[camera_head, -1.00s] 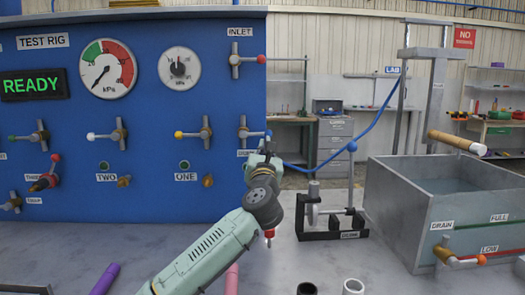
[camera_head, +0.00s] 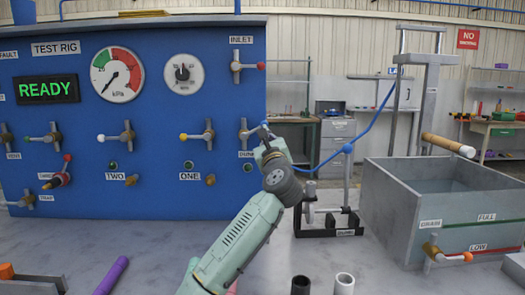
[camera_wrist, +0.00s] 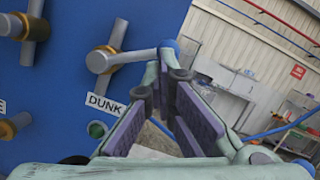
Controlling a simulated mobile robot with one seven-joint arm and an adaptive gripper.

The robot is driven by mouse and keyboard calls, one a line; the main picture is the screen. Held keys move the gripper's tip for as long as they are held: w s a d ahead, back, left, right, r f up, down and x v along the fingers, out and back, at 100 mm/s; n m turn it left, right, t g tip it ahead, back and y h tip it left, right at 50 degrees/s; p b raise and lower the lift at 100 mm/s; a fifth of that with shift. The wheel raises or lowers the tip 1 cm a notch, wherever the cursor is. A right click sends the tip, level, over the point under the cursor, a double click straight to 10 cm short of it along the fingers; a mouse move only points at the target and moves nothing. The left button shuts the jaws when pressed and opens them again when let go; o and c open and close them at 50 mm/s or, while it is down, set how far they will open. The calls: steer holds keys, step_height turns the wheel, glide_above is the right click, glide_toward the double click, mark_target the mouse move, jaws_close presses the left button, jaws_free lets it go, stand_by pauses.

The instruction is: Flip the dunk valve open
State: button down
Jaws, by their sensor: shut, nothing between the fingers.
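The dunk valve (camera_head: 244,133) sits at the lower right of the blue panel, above its DUNK label. Its lever points right and slants a little upward, ending in a blue tip. In the wrist view the brass valve body (camera_wrist: 103,60) and grey lever show clearly, with the blue tip (camera_wrist: 170,46) at the lever's end. My gripper (camera_head: 265,137) is at the lever's end; its fingers are shut and empty. In the wrist view the fingertips (camera_wrist: 167,68) are just below the blue tip. Whether they touch it is hard to tell.
The ONE valve (camera_head: 208,134) is left of the dunk valve, and the INLET valve (camera_head: 236,66) is above it. A blue hose (camera_head: 368,128) hangs behind my gripper. A metal tank (camera_head: 400,205) stands right. Two short tubes (camera_head: 344,283) stand on the bench in front.

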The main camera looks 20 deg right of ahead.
steer(key=shift+w+a+r+n+g+y+p, duration=0.15)
steer(key=shift+r+n+y+p, duration=0.3)
steer(key=shift+n, duration=0.7)
steer(key=shift+a+r+n+g+y+p, duration=0.15)
steer(key=shift+r+n+y+p, duration=0.25)
steer(key=shift+n, duration=0.8)
steer(key=shift+w+a+r+n+g+y+p, duration=0.1)
steer(key=shift+a+r+n+y+p, duration=0.3)
steer(key=shift+n, duration=0.75)
steer(key=shift+w+a+r+n+g+y+p, duration=0.1)
steer(key=shift+a+r+n+g+y+p, duration=0.2)
steer(key=shift+n, duration=0.5)
steer(key=shift+w+a+r+n+g+h+p, duration=0.1)
steer(key=shift+r+n+p, duration=0.15)
steer(key=shift+r+n, duration=0.4)
steer(key=shift+a+y+p, duration=0.25)
steer(key=shift+a+p, duration=0.05)
steer(key=shift+p, duration=0.05)
stand_by(2.7)
